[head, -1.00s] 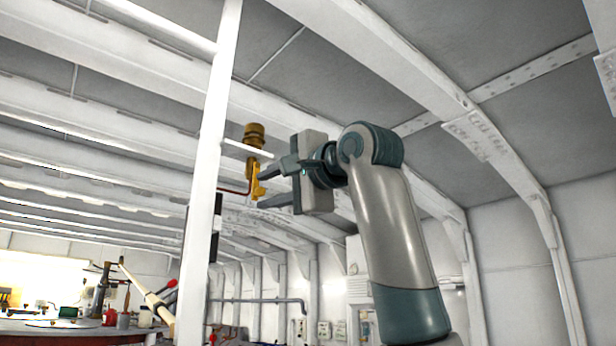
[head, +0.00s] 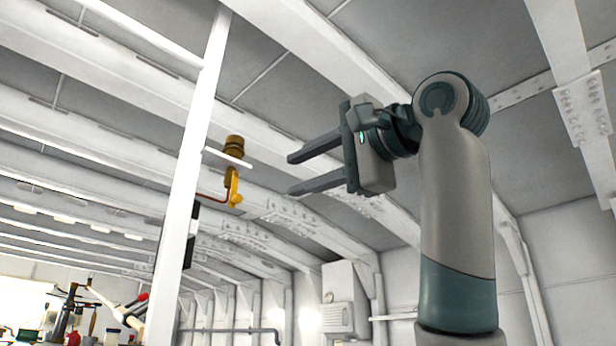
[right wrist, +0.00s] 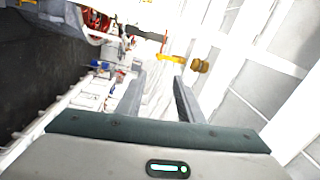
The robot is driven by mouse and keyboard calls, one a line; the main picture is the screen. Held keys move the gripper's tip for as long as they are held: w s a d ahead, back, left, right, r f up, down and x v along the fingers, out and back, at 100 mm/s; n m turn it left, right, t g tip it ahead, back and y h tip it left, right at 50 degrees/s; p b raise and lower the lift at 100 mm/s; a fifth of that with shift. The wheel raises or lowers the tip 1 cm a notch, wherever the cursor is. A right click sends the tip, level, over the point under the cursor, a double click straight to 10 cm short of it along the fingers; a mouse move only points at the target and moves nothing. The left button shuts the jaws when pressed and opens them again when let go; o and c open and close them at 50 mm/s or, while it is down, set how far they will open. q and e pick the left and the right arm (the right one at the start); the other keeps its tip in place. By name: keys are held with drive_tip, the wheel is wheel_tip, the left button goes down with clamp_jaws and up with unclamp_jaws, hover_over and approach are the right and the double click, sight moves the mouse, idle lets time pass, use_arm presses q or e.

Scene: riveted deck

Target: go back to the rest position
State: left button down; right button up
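My right gripper (head: 290,173) is raised near the middle of the head view, its two dark fingers apart and pointing left. Nothing is between them. A yellow lever (head: 234,188) with a brass-coloured cap (head: 234,146) sits on a white post to the left of the fingertips, with a clear gap between. In the right wrist view the two fingers (right wrist: 158,88) are also apart, and the yellow lever (right wrist: 173,58) and brass cap (right wrist: 201,66) show beyond their tips. My left gripper is not in view.
The white post (head: 190,170) stands upright left of the gripper, with a small bracket under the cap. White ceiling beams (head: 330,60) run overhead. A cluttered workbench shows at the lower left, with bottles and a lamp arm (head: 110,300). A white wall box (head: 343,298) hangs behind.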

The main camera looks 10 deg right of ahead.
drive_tip(key=shift+s+d, duration=0.25)
drive_tip(key=shift+s, duration=0.05)
idle(0.5)
